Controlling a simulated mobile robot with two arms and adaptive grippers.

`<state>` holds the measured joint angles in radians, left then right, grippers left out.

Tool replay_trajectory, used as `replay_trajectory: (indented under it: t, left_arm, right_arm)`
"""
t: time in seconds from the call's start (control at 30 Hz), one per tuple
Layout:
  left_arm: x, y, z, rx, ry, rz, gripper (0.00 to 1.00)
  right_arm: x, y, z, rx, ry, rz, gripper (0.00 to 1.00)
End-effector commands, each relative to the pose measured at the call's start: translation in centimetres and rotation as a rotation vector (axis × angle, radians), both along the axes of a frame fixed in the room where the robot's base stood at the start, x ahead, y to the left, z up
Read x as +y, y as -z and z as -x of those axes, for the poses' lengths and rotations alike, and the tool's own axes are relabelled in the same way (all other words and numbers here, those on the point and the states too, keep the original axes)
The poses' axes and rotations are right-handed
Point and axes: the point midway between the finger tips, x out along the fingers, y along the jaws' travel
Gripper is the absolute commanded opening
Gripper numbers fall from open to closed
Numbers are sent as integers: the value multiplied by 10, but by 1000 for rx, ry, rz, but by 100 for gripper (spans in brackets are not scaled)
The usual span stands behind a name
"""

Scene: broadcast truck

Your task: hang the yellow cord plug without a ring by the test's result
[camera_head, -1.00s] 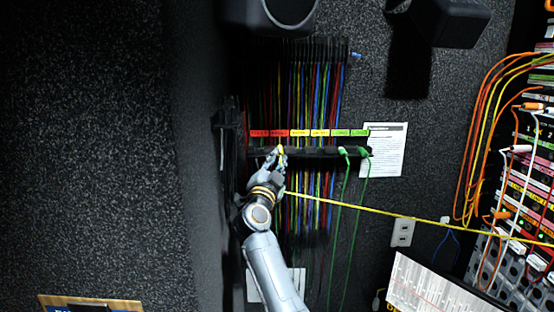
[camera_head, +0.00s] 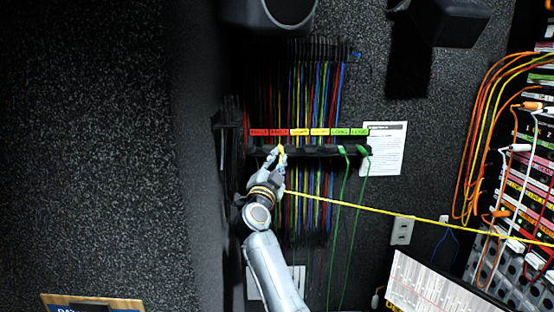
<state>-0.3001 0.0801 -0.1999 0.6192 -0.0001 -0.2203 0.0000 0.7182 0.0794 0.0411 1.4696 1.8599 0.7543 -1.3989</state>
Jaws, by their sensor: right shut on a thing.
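A black hanging rail (camera_head: 315,151) runs across the wall under a row of red, yellow and green labels (camera_head: 310,132). My right gripper (camera_head: 277,156) is at the rail's left part, under the border of the red and yellow labels. It is shut on the yellow cord plug (camera_head: 281,150), which is small and mostly hidden by the fingers. I cannot tell whether the plug touches the rail. The yellow cord (camera_head: 400,214) stretches taut from near the gripper to the right edge. Two green cords (camera_head: 345,190) hang under the green labels. My left gripper is not in view.
Many coloured cables (camera_head: 305,95) hang behind the rail. A printed sheet (camera_head: 386,150) is on the wall to its right. A patch panel (camera_head: 525,190) with orange, white and red cords fills the right edge. A wall socket (camera_head: 402,231) sits below the sheet.

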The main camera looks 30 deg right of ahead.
Motion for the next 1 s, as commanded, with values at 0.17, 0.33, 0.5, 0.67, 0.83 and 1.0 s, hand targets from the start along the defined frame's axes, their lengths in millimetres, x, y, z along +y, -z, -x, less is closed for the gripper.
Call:
replay_trajectory:
  t: [0.17,0.33,0.5,0.67,0.83,1.0]
  left_arm:
    - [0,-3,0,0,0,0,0]
    - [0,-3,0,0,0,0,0]
    - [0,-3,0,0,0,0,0]
    - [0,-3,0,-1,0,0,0]
    - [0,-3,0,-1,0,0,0]
    - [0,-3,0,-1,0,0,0]
  right_arm:
    - [0,0,-1,1,0,0,0]
    - [0,0,-1,1,-1,0,0]
    - [0,1,-1,1,-1,0,0]
    - [0,3,-1,0,0,-2,0]
    - [0,3,-1,1,-1,0,0]
    - [0,3,-1,0,0,0,43]
